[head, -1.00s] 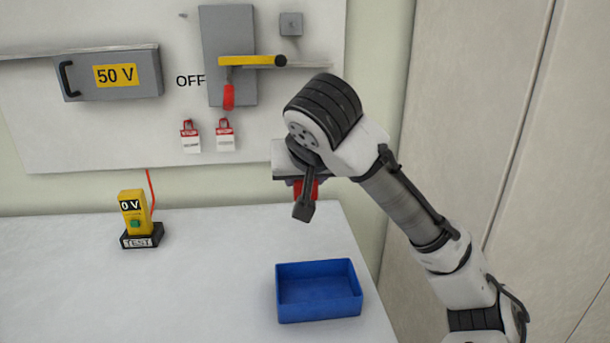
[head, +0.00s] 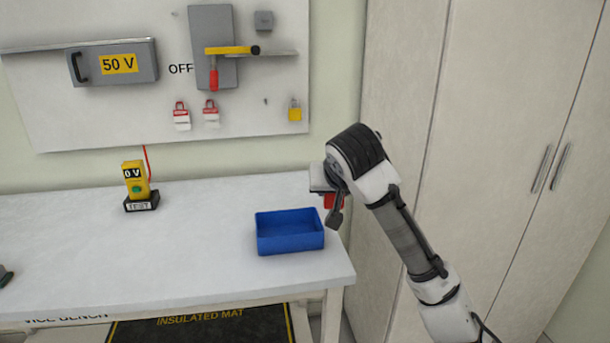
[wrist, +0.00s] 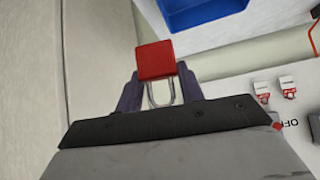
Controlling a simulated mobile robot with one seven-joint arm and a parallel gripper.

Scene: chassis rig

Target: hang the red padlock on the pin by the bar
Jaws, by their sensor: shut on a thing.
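The red padlock (wrist: 156,60) is between the fingers of my gripper (wrist: 160,88) in the wrist view. Its red body points away from the palm, and its metal shackle lies between the fingers. In the head view, a bit of the red padlock (head: 332,201) shows under my gripper (head: 335,208), right of the blue tray and clear of the board. A yellow bar (head: 230,50) with a black end crosses a grey plate on the board. A small dark peg (head: 265,101) sticks out lower right of it; I cannot tell whether this is the pin.
A blue tray (head: 290,250) sits near the right end of the white bench (head: 190,260). A yellow tester (head: 137,180) stands further left. Two red-and-white tags (head: 181,118) and a yellow padlock (head: 295,112) hang on the board. Tall cabinets (head: 470,120) stand at right.

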